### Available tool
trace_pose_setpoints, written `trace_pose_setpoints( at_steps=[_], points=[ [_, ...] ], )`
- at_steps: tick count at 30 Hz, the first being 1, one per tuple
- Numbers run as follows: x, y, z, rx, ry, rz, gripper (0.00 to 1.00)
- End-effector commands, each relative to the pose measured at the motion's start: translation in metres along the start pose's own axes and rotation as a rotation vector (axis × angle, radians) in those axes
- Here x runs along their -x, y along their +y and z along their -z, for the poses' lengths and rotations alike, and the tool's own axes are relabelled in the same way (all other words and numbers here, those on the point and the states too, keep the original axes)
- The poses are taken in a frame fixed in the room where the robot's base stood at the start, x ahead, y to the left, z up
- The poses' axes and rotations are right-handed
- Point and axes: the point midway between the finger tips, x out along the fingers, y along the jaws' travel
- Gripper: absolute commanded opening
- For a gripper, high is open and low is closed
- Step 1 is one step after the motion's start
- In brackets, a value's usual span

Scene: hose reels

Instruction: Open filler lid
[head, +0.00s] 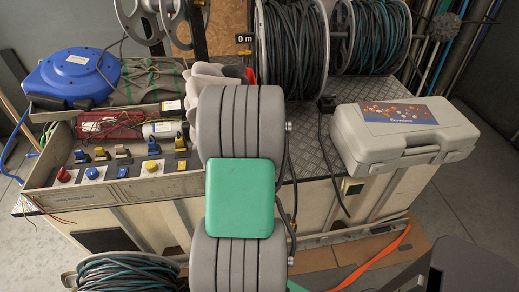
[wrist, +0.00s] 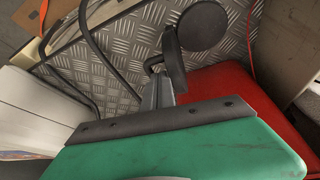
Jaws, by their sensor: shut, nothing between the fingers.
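A round dark disc (wrist: 203,25), which looks like the filler lid, is near the top of the wrist view. A red body (wrist: 235,97) lies below and to its right. My gripper (wrist: 170,65) shows as a narrow metal piece and dark tips past the green housing with its dark strip. It is shut and empty, just lower left of the disc. I cannot tell whether the tips touch the disc or whether the lid is raised. In the head view my arm hides my gripper and the lid; only a sliver of red (head: 251,75) shows.
A grey case (head: 402,135) stands at the right of the bench. Hose reels (head: 293,45) stand behind, and a blue cable reel (head: 72,77) is at the left. A black cable (wrist: 100,55) loops over the checker-plate top (wrist: 130,35) close to my gripper.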

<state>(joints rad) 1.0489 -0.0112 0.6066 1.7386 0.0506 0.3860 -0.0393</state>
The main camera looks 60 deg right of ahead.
Motion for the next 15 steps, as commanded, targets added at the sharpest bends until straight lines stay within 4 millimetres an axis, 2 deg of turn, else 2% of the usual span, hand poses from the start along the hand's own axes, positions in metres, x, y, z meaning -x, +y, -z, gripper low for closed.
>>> trace_pose_setpoints(
  at_steps=[11,15],
  points=[
    [0.001,0.000,0.000,0.000,0.000,0.000,0.00],
    [0.020,0.002,0.004,0.002,0.001,0.001,0.00]
  ],
)
